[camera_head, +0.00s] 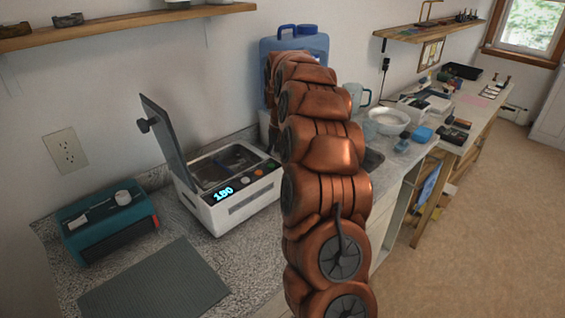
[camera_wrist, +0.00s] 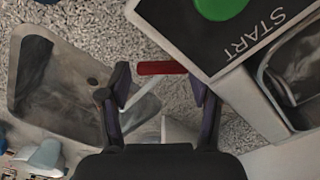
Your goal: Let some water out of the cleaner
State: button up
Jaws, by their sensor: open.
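The cleaner (camera_head: 236,206) is a white box on the counter with its dark lid (camera_head: 165,138) raised. Its front display reads 180 and it has several round buttons. In the wrist view, its dark panel (camera_wrist: 180,28) shows START and part of a green button. A red lever (camera_wrist: 160,68) sticks out beside the cleaner's corner in the wrist view. My gripper (camera_wrist: 159,84) is open, with its two fingertips on either side of the lever; I cannot tell whether they touch it. My arm hides the gripper in the head view. A pale piece shows below the lever.
A grey sink basin (camera_wrist: 60,88) with a dark drain lies left of the gripper in the wrist view. In the head view, a teal device (camera_head: 104,222) and a grey mat (camera_head: 155,283) lie left of the cleaner. A blue water jug (camera_head: 312,45) stands behind my arm.

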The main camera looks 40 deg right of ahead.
jog(key=shift+w+a+r, duration=0.1)
jog(key=shift+a, duration=0.15)
notch_tip(320, 180, up, 7)
jog(key=shift+f, duration=0.1)
jog(key=shift+d+r, duration=0.2)
jog(key=shift+r, duration=0.3)
jog(key=shift+c, duration=0.4)
